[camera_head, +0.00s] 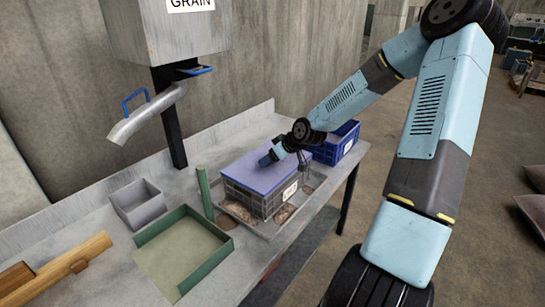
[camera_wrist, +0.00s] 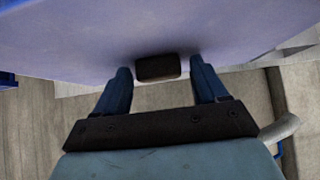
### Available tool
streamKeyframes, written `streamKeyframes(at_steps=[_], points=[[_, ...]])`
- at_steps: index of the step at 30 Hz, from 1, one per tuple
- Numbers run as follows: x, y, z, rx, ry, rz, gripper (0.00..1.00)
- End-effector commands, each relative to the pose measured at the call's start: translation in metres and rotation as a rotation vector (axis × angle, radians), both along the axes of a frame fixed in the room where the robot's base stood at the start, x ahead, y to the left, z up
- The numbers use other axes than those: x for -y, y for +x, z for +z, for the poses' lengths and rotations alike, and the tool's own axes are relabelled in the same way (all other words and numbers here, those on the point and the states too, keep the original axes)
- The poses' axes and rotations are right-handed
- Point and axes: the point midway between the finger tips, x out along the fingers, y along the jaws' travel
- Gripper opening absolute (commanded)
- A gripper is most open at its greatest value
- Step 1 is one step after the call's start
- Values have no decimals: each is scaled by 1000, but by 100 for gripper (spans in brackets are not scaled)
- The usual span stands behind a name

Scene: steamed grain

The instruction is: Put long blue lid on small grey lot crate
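The long blue lid (camera_head: 262,177), flat and lilac-blue, lies over the top of the dark grey lot crate (camera_head: 258,201), which has a white label. The lid looks level and roughly lined up with the crate; I cannot tell if it is fully seated. My gripper (camera_head: 268,159) is low over the lid's far part. In the wrist view, the lid (camera_wrist: 80,35) fills the top, with a dark block-shaped handle (camera_wrist: 158,68). My gripper's fingers (camera_wrist: 162,75) stand on either side of the handle, with a visible gap at the right, so it looks open.
A green post (camera_head: 204,193), green tray (camera_head: 190,288) and small grey bin (camera_head: 139,207) are left. A grain spout (camera_head: 147,117) hangs above.

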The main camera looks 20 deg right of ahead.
Motion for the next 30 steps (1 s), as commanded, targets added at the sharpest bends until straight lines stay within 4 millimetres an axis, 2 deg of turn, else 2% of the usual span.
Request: streamKeyframes(at_steps=[14,30], points=[[5,-4,3,-3,1,-5,83],[26,-33,41,0,-1,-4,83]])
